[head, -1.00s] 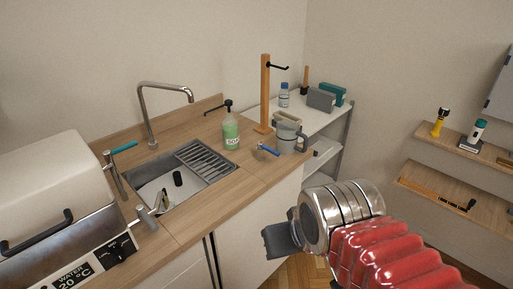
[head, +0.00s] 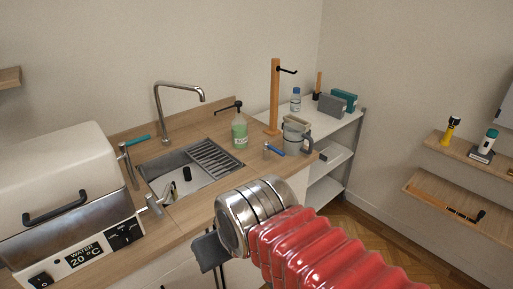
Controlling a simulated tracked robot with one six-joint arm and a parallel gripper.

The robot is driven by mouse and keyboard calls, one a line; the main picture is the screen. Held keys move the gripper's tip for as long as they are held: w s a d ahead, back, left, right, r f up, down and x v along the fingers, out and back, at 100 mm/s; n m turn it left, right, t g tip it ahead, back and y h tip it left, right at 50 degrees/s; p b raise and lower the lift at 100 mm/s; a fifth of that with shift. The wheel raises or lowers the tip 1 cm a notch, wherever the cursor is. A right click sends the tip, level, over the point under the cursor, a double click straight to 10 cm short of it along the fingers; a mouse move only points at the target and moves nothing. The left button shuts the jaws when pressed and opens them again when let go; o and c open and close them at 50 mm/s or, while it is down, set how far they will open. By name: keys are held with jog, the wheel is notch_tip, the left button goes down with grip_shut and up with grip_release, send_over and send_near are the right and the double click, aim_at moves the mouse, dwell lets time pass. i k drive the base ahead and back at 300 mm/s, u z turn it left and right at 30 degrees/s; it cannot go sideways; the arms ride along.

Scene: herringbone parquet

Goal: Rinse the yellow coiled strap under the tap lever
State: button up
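I cannot make out a yellow coiled strap in the head view. A tall curved metal tap (head: 158,112) rises behind the sink (head: 205,182), with its spout over the basin. My gripper (head: 208,250) is in front of the counter, below and right of the sink. Only dark finger parts show past the metal wrist, so its opening and anything in it are hidden.
A white heater box (head: 55,170) stands left of the sink. A soap bottle (head: 239,131), a grey jug (head: 294,138) and a wooden post with a hook (head: 274,95) stand to the right. A yellow-and-black item (head: 450,131) is on the upper wall shelf.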

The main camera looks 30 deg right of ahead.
aim_at(275, 150)
jog(key=u, duration=1.9)
jog(key=k, duration=0.7)
jog(key=z, duration=1.9)
